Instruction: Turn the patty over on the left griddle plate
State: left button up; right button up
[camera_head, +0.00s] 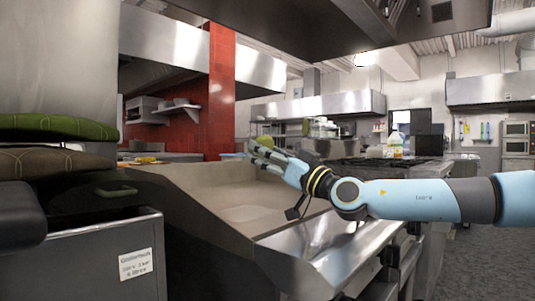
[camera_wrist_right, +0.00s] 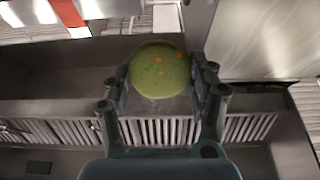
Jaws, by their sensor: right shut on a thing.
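My right gripper (camera_head: 256,149) reaches in from the right over the back part of the griddle (camera_head: 215,178). It is shut on the round green patty (camera_head: 266,141), raised above the griddle surface. In the right wrist view the patty (camera_wrist_right: 160,70), flecked with orange, sits between the two fingers of the right gripper (camera_wrist_right: 162,82). Its flat face shows there. The griddle has a paler rectangular patch (camera_head: 246,213) near its front. My left gripper is not in view.
A steel ledge (camera_head: 325,240) runs along the griddle's front. A black burner range (camera_head: 385,172) stands beyond to the right, with bottles (camera_head: 395,145) behind it. At the left, green and brown cushion-like things (camera_head: 55,128) lie above a steel cabinet (camera_head: 105,265).

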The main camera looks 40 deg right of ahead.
jog(key=o, duration=1.3)
jog(key=shift+c, duration=0.2)
